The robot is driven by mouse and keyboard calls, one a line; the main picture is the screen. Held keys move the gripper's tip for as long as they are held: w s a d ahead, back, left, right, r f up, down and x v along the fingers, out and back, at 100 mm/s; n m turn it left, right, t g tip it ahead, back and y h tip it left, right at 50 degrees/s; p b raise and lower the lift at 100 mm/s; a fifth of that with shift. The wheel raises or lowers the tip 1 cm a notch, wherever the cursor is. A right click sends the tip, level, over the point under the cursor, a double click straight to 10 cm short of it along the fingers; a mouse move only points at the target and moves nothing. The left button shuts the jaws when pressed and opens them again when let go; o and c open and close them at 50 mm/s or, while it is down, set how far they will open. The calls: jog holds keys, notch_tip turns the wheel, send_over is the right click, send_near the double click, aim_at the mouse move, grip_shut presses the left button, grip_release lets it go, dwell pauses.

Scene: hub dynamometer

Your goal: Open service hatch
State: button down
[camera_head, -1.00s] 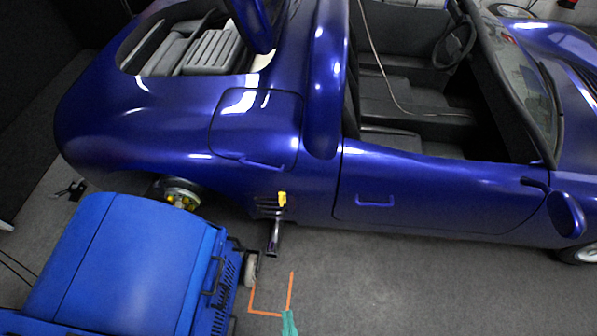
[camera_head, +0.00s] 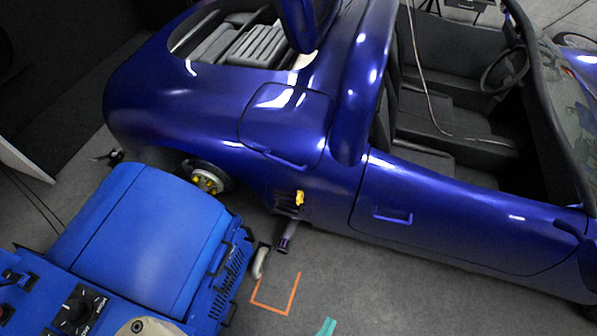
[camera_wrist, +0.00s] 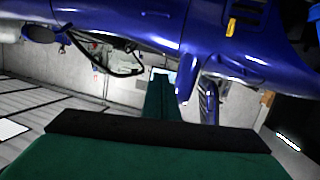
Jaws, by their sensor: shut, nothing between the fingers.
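The service hatch (camera_head: 288,115) appears to be the rounded panel on the blue car's rear flank. It lies flush with the body and looks closed. A blue bar handle (camera_head: 285,160) sits at its lower edge. Only a small teal tip of my gripper (camera_head: 326,327) shows at the bottom of the head view, over the floor and well apart from the hatch. In the wrist view my dark green gripper (camera_wrist: 160,100) is shut and empty. The car (camera_wrist: 130,20) appears upside down across the top there; I cannot make out the hatch clearly.
A yellow part (camera_head: 299,198) sits by a side vent below the hatch. Orange tape (camera_head: 272,308) marks the floor. Floor at lower right is clear.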

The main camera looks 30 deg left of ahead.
jog(key=w+a+f+n+g+y, duration=0.1)
jog(key=w+a+f+n+y, duration=0.3)
jog(key=w+a+f+n, duration=1.15)
jog(key=w+a+r+n+t+y, duration=0.1)
jog(key=w+a+r+n, duration=0.1)
jog(key=w+a+n, duration=0.6)
jog(key=w+a+r+n+t, duration=0.15)
jog(key=w+a+n, duration=0.35)
jog(key=a+n, duration=0.7)
jog(key=shift+n+g, duration=0.25)
jog(key=shift+g, duration=0.2)
jog(key=x, duration=0.6)
jog(key=d+x, duration=0.1)
jog(key=x, duration=0.2)
jog(key=shift+w+r, duration=0.15)
jog(key=shift+w, duration=0.1)
jog(key=shift+s+d+r, duration=0.1)
jog(key=shift+d+r, duration=0.05)
jog(key=shift+r, duration=0.5)
jog(key=shift+s+d+r, duration=0.1)
jog(key=shift+d+r, duration=0.1)
jog(key=shift+r, duration=0.4)
jog(key=shift+s+d+r, duration=0.1)
jog(key=shift+d+r, duration=0.05)
jog(key=shift+r, duration=0.5)
